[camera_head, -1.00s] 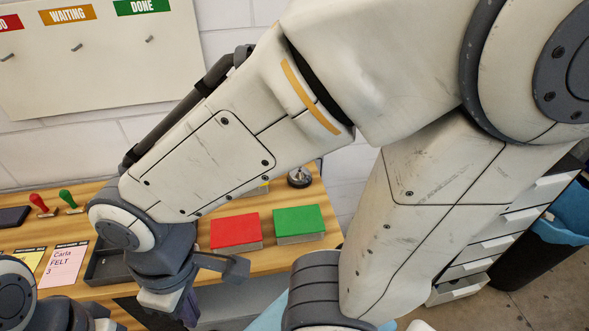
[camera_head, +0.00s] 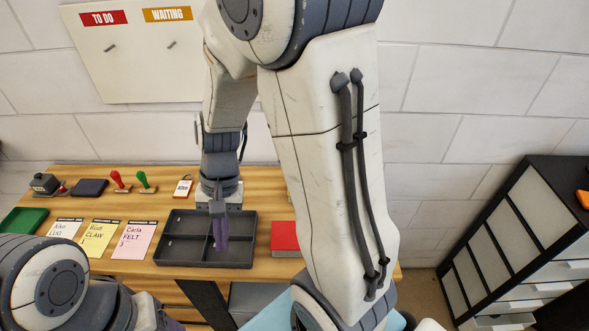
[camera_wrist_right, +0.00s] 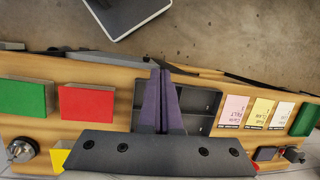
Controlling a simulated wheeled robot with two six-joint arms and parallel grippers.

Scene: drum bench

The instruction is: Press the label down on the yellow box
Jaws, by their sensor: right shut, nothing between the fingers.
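The yellow box (camera_wrist_right: 58,158) shows only as a small patch at the lower left of the right wrist view, mostly cut off by my gripper body. In the head view my right arm hides it. I cannot make out a label on it. My right gripper (camera_head: 219,236) points down over the dark divided tray (camera_head: 170,263), its purple fingers shut and empty. The fingers also show in the right wrist view (camera_wrist_right: 160,85), in front of the tray. My left arm is at the lower left of the head view; its fingertips are not visible.
A red box (camera_head: 284,235) sits right of the tray; a green box (camera_wrist_right: 22,97) lies beyond it. Cards (camera_head: 97,237), red and green stamps (camera_head: 145,182), a dark pad (camera_head: 89,187) and a small tag (camera_head: 183,187) occupy the bench's left side. A drawer cabinet (camera_head: 520,240) stands at right.

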